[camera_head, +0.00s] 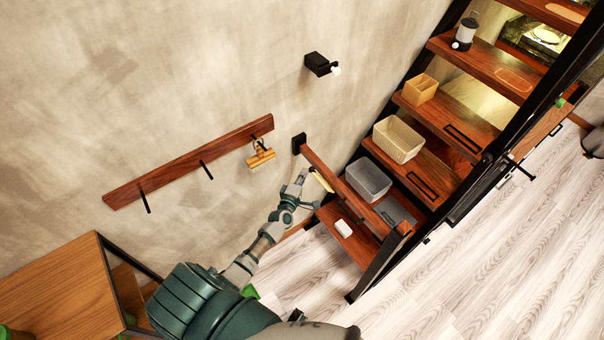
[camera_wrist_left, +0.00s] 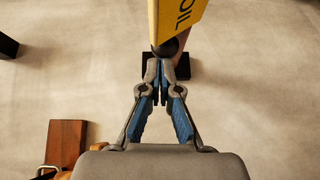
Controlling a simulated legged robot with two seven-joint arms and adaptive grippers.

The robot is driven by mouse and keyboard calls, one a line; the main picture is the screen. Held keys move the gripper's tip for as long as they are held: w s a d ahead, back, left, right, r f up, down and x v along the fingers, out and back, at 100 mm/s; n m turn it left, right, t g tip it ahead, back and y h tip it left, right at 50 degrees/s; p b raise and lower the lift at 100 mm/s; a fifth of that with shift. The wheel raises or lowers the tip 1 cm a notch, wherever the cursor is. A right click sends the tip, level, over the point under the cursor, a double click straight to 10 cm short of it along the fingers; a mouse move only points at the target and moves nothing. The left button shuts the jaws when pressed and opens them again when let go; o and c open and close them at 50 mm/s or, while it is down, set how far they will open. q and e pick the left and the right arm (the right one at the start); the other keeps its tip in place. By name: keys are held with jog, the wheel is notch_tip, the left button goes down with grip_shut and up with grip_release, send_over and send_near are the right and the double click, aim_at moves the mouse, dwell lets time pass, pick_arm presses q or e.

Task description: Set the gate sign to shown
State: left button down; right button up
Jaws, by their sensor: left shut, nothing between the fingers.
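The gate is a wooden bar (camera_head: 345,180) that runs from a black wall bracket (camera_head: 299,143) across the foot of the stair. A yellow sign plate (camera_head: 321,180) is at the gate's wall end, beside my left gripper (camera_head: 308,186). In the left wrist view the yellow sign (camera_wrist_left: 178,20) carries dark letters, only partly in frame. My left gripper (camera_wrist_left: 163,68) is shut and empty, its tips close under the sign and a dark round part (camera_wrist_left: 167,47). I cannot tell whether they touch. My right gripper is not in view.
A wall rail (camera_head: 185,165) with hooks holds a yellow-brown brush-like item (camera_head: 261,156). Stair treads carry a grey bin (camera_head: 368,179), a woven basket (camera_head: 399,139) and a wooden box (camera_head: 420,89). A wooden table (camera_head: 60,295) stands at lower left. The floor at right is mostly clear.

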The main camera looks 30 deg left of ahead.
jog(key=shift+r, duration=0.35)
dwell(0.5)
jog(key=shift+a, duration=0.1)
